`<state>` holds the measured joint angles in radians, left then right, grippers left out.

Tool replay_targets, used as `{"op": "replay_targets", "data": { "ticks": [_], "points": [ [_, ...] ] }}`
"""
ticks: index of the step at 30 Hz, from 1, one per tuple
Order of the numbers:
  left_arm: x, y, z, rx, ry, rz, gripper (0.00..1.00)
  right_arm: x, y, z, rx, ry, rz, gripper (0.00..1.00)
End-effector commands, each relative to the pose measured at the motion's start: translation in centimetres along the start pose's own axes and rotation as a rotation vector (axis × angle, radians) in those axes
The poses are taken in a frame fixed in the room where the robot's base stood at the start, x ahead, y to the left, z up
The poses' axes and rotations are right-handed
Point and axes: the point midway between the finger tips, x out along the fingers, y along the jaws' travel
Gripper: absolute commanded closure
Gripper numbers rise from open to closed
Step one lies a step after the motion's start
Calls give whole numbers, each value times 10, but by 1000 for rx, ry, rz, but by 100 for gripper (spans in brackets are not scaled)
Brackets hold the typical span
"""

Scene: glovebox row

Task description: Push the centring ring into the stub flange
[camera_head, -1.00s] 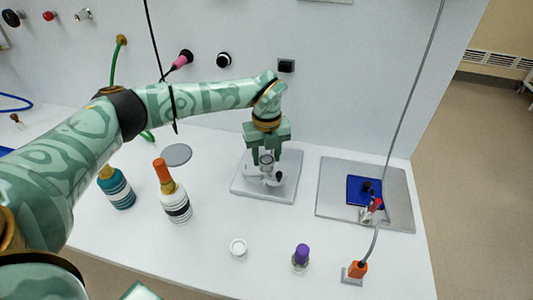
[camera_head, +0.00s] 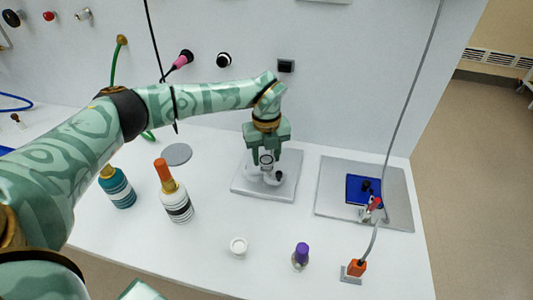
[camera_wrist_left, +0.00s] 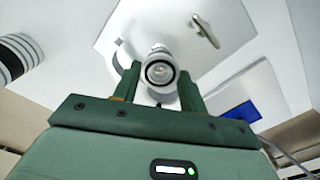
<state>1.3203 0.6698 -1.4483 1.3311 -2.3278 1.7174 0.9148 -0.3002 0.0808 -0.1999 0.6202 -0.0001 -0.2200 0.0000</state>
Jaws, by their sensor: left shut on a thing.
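My left gripper (camera_head: 267,158) points down over a grey base plate (camera_head: 250,191) and is shut on the centring ring. The ring (camera_wrist_left: 160,72) shows between the fingers in the left wrist view as a pale round piece with a dark band around it. In the head view the ring (camera_head: 266,160) sits between the fingertips, close above a pale metal fitting (camera_head: 272,178) on the plate, which looks like the stub flange. The ring and fingers partly hide the fitting, so I cannot tell whether they touch.
Two bottles (camera_head: 178,204) (camera_head: 119,190) stand left of the plate. A white cup (camera_head: 238,247) and a purple-capped vial (camera_head: 301,255) stand in front. A second grey plate (camera_head: 335,192) with a blue pad lies right, and a grey cable rises beside it.

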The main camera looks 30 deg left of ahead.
Motion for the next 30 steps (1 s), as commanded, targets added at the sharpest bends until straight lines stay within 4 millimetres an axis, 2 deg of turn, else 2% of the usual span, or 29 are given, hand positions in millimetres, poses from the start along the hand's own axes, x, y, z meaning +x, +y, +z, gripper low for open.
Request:
{"op": "replay_targets", "data": {
  "ticks": [26, 27, 29, 30],
  "points": [
    [22, 0, 0, 0, 0, 0, 85, 8, -1, 2, 0, -5, -2, 64],
    [22, 0, 0, 0, 0, 0, 52, 7, -1, 2, 0, -5, -2, 64],
    [22, 0, 0, 0, 0, 0, 36, 7, -1, 2, 0, -5, -2, 64],
    [22, 0, 0, 0, 0, 0, 32, 7, -1, 2, 0, -5, -2, 64]
  ]
}}
